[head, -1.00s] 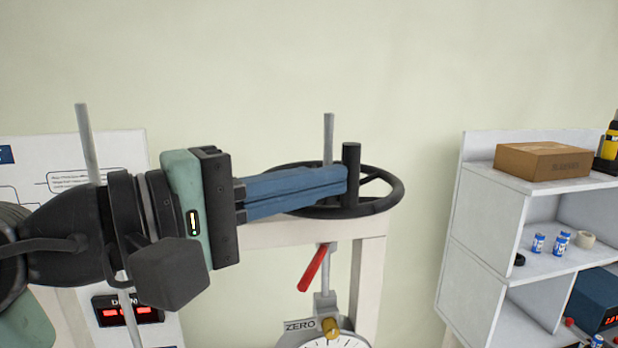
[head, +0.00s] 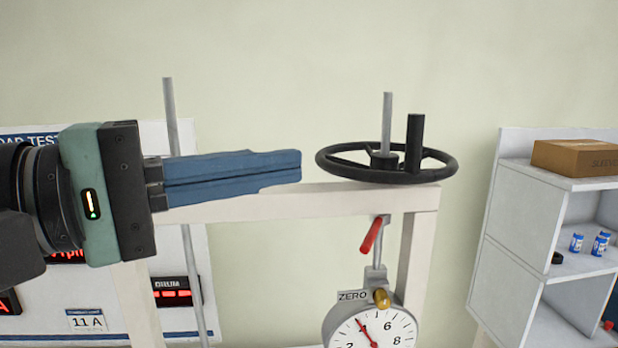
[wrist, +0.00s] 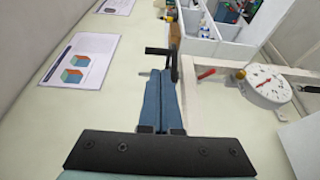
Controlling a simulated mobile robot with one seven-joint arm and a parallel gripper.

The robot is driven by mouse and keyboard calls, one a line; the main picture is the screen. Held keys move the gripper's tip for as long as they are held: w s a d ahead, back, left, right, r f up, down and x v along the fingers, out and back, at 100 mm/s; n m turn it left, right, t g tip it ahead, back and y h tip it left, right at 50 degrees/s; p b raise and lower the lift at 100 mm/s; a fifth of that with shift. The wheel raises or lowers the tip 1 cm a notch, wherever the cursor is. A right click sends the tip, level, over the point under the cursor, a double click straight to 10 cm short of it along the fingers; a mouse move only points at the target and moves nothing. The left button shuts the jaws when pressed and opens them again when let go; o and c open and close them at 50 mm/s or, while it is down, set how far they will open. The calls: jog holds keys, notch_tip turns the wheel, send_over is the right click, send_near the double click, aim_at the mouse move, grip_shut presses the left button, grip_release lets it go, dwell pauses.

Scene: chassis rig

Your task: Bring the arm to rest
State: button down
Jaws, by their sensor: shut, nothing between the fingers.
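My gripper (head: 300,166) is in the left half of the head view. Its two long blue fingers lie together and point right, with nothing between them. The fingertips are a short gap left of the black handwheel (head: 440,172) in the head view. The wheel lies flat on a grey threaded rod and has an upright black handle. In the wrist view my gripper (wrist: 160,75) points away from the camera, with the wheel (wrist: 174,62) edge-on by the tips.
A pale frame (head: 250,207) runs below the fingers. Under it hang a red lever (head: 371,235) and a round dial gauge (head: 370,330). A grey rod (head: 171,110) stands behind my gripper. A white shelf (head: 530,220) with a cardboard box (head: 578,158) stands at right.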

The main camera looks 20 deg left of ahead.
jog(key=w+d+r+m+t+y+b, duration=0.1)
jog(key=w+d+r+m+t+y, duration=0.1)
jog(key=w+d+m+t+y, duration=0.45)
jog(key=s+d+r+m+t+y+b, duration=0.1)
jog(key=s+d+r+m+t+y, duration=0.3)
jog(key=d, duration=0.5)
jog(key=s+t, duration=0.2)
jog(key=shift+s, duration=0.4)
jog(key=shift+d+t, duration=0.1)
jog(key=shift+t, duration=0.15)
dwell(2.2)
